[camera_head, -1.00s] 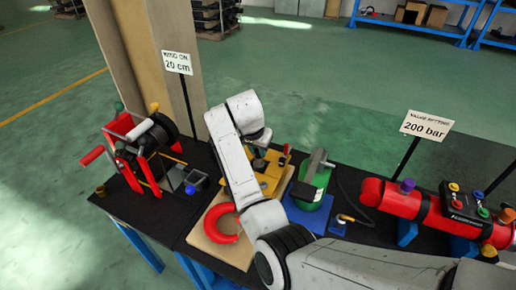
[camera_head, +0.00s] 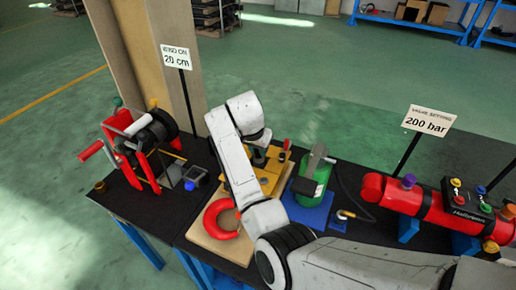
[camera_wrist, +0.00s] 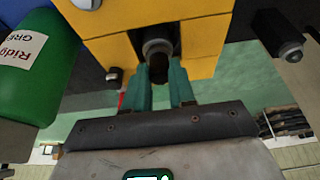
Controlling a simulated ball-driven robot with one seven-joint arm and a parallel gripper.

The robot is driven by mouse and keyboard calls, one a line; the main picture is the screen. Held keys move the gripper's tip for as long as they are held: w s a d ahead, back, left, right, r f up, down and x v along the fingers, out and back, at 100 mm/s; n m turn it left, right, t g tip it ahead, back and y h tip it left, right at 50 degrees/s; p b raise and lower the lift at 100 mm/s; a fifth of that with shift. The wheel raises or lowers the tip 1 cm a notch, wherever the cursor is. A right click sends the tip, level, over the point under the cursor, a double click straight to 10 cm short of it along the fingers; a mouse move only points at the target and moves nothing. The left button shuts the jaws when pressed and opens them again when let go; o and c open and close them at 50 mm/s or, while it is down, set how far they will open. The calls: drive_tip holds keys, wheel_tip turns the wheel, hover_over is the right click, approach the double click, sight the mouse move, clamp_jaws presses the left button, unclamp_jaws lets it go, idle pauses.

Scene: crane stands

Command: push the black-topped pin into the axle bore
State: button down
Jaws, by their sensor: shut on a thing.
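In the wrist view, my gripper (camera_wrist: 160,82) has its two teal fingers closed around the dark end of the black-topped pin (camera_wrist: 159,70). A grey round collar (camera_wrist: 157,46) sits just beyond the pin, within a dark slot of the yellow block (camera_wrist: 205,42). The pin lines up with the collar; I cannot tell how deep it sits. In the head view, the yellow block (camera_head: 266,180) stands on the table behind my forearm, which hides part of it. The fingers and pin are not clear there.
A red ring (camera_head: 222,218) lies on a wooden board left of my arm. A green cylinder (camera_head: 312,178) stands on a blue plate to the right. A red winch (camera_head: 120,125) is at the left; a red tube (camera_head: 410,199) is at the right.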

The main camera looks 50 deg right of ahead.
drive_tip(key=shift+f, duration=0.3)
drive_tip(key=c, duration=0.9)
unclamp_jaws()
drive_tip(key=shift+o, duration=0.2)
drive_tip(key=shift+r, duration=0.1)
drive_tip(key=p+v, duration=0.4)
drive_tip(key=shift+a+r+p, duration=0.15)
drive_tip(key=shift+r+p, duration=0.2)
drive_tip(key=shift+p, duration=0.05)
drive_tip(key=b+v, duration=0.2)
drive_tip(key=v, duration=0.8)
drive_tip(key=shift+r, duration=0.4)
